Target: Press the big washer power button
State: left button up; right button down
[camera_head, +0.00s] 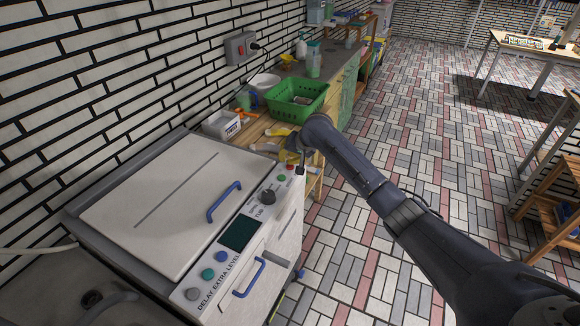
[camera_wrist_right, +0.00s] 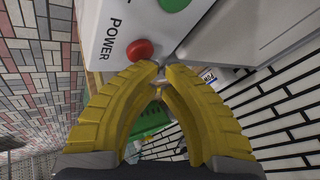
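The white washer (camera_head: 165,215) stands against the brick wall, with a lid and blue handles. Its control panel has a dark display, a black knob and several round buttons. The red power button (camera_wrist_right: 139,50) sits by the word POWER at the panel's end, beside a green button (camera_wrist_right: 174,5). In the head view the red button (camera_head: 290,167) is small, near my right gripper (camera_head: 284,146). In the right wrist view the yellow fingertips (camera_wrist_right: 162,70) come together just below the red button, with nothing between them. Whether they touch it I cannot tell. My left gripper is not in view.
A wooden counter beyond the washer holds a green basket (camera_head: 297,100), a white box (camera_head: 221,125), a plate and bottles. A wall socket (camera_head: 241,47) is above. The tiled floor (camera_head: 420,130) to the right is open, with tables at the far right.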

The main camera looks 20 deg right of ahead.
aim_at(288, 165)
jog(key=shift+f, duration=0.45)
dwell(0.6)
jog(key=shift+r, duration=0.9)
jog(key=shift+r, duration=0.1)
jog(key=shift+r, duration=2.4)
jog(key=shift+f, duration=0.1)
